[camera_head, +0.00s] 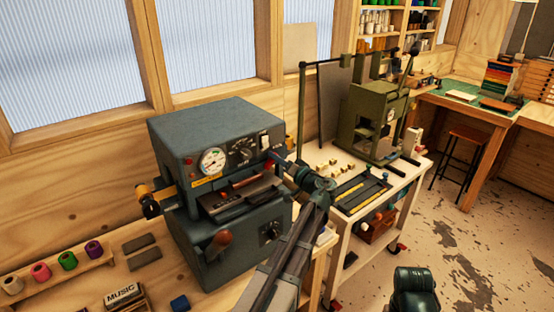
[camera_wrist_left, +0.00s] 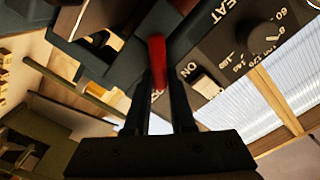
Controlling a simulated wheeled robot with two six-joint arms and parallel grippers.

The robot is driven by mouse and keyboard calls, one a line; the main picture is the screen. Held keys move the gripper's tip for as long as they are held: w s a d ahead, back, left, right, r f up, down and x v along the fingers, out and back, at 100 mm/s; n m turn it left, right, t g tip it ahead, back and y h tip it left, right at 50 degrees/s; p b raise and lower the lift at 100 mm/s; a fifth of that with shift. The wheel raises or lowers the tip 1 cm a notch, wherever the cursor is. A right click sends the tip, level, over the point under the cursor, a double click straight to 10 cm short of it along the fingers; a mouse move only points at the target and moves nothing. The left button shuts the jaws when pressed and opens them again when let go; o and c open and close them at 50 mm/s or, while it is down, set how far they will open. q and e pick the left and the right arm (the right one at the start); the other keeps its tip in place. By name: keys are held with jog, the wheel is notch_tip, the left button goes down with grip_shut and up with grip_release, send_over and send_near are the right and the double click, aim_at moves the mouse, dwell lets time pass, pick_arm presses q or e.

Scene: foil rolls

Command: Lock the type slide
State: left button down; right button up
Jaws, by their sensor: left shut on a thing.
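The grey-blue stamping machine (camera_head: 180,135) stands on the wooden bench, with a gauge (camera_head: 213,160), a heat knob and a switch on its front. The dark type slide (camera_head: 238,198) sits in the front opening below them, with a red strip (camera_head: 250,179) along it. My left gripper (camera_head: 276,157) is at the machine's front right corner. In the left wrist view its two dark fingers (camera_wrist_left: 160,90) are shut on a red lever (camera_wrist_left: 157,55), beside the heat knob (camera_wrist_left: 264,37) and the ON switch (camera_wrist_left: 207,88). My right gripper is out of view.
A red-brown knob handle (camera_head: 218,243) sticks out low on the machine's front. Foil rolls (camera_head: 67,261) stand on a rack at left, near grey blocks and a MUSIC type block (camera_head: 122,294). A green press (camera_head: 372,120) stands on a cart at right.

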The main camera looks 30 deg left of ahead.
pick_arm(q)
jog(key=c, duration=0.8)
grip_release()
jog(key=shift+o, duration=0.2)
jog(key=v, duration=1.4)
jog(key=shift+f, duration=0.15)
jog(key=s+d+f+m+g+h, duration=0.3)
jog(key=s+d+f+h, duration=0.3)
jog(key=s+d+f, duration=0.3)
jog(key=s+d+f+m+g+h, duration=0.2)
jog(key=s+d+f+h, duration=0.4)
jog(key=f, duration=0.4)
jog(key=s+d+f+m+g+h, duration=0.2)
jog(key=s+d+m+h, duration=0.1)
jog(key=s+d, duration=0.4)
jog(key=shift+d+f, duration=0.35)
jog(key=shift+d, duration=0.65)
